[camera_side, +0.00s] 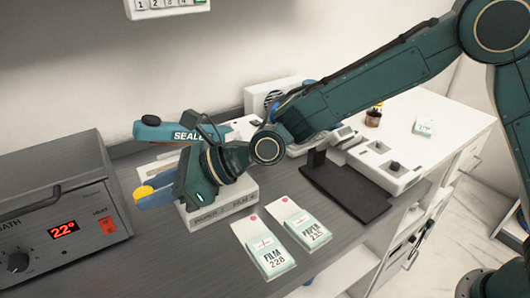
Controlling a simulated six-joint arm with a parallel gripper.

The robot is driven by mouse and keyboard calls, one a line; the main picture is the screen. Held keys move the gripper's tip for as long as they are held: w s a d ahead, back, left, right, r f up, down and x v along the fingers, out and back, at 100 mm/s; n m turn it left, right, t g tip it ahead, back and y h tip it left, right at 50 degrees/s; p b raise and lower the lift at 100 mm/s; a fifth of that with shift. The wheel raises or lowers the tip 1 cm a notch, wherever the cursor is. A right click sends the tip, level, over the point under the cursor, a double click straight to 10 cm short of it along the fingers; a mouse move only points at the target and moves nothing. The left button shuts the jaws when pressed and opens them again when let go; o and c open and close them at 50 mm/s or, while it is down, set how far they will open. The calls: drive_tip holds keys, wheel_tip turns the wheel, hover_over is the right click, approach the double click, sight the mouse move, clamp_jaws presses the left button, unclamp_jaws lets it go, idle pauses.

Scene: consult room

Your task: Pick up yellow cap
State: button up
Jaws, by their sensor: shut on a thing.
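The yellow cap (144,191) is small and sits at the tips of my gripper (150,194), at the left of the side view. My gripper is shut on the cap, with its blue fingers pointing left. Part of the cap is hidden by the fingers. The cap shows above the grey counter, but I cannot tell how far it is above the surface.
A grey bath unit (62,210) with a red display stands close at the left. A sealer (175,133) is behind my gripper. A white box (225,208) is beneath my wrist. Two packets, film (265,250) and paper (304,226), lie in front.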

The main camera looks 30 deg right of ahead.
drive_tip(key=shift+r, duration=2.35)
